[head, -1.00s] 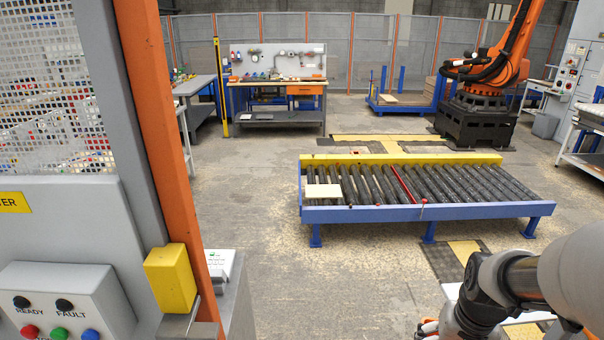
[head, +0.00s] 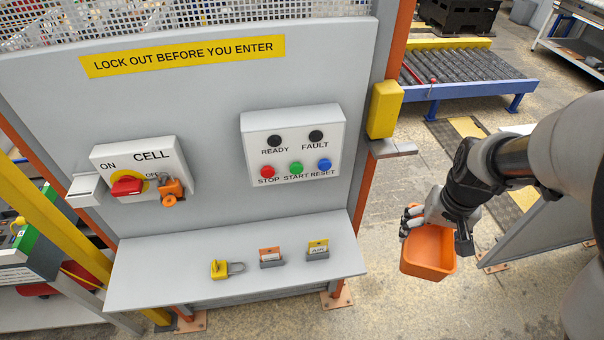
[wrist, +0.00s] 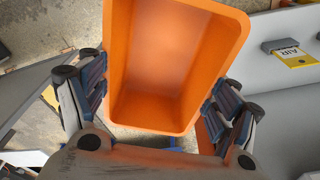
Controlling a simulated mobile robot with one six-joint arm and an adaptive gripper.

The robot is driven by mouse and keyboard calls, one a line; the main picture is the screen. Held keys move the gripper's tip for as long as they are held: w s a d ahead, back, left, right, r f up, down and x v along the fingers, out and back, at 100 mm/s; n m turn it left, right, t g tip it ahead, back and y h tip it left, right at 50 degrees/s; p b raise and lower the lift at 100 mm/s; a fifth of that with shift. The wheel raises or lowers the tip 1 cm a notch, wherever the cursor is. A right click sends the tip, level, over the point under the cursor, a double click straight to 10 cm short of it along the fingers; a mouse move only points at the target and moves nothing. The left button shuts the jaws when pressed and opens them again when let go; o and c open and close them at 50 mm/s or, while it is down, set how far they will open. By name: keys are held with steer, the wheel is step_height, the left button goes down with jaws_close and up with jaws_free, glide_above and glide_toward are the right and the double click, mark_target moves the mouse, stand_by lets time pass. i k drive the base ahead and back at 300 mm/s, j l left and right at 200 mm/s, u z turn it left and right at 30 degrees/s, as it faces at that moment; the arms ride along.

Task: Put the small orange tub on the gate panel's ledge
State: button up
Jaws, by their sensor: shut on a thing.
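The small orange tub (head: 427,252) is held by my gripper (head: 428,222) to the right of the gate panel (head: 215,110), out over the floor. In the wrist view the tub (wrist: 172,65) fills the middle, its open top facing the camera and empty inside. The fingers of my gripper (wrist: 160,100) lie along both sides of it. The gate panel's ledge (head: 190,275) is a grey shelf at the panel's foot, to the left of the tub. The tub is apart from the ledge.
The ledge's left part is bare. A button box (head: 293,145) and a red switch (head: 127,186) are on the panel above. A yellow box (head: 384,109) is on the orange post.

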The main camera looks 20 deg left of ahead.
mark_target(153, 281)
steer(key=k+j, duration=0.15)
steer(key=j, duration=0.2)
steer(key=k+j, duration=0.1)
steer(key=j, duration=0.3)
steer(key=k+j+z, duration=0.1)
steer(key=j, duration=0.25)
steer(key=k+j, duration=0.2)
steer(key=j, duration=0.15)
steer(key=k+j+z, duration=0.1)
steer(key=j, duration=0.25)
steer(key=k+j, duration=0.2)
steer(key=j, duration=1.3)
steer(key=i+z, duration=0.05)
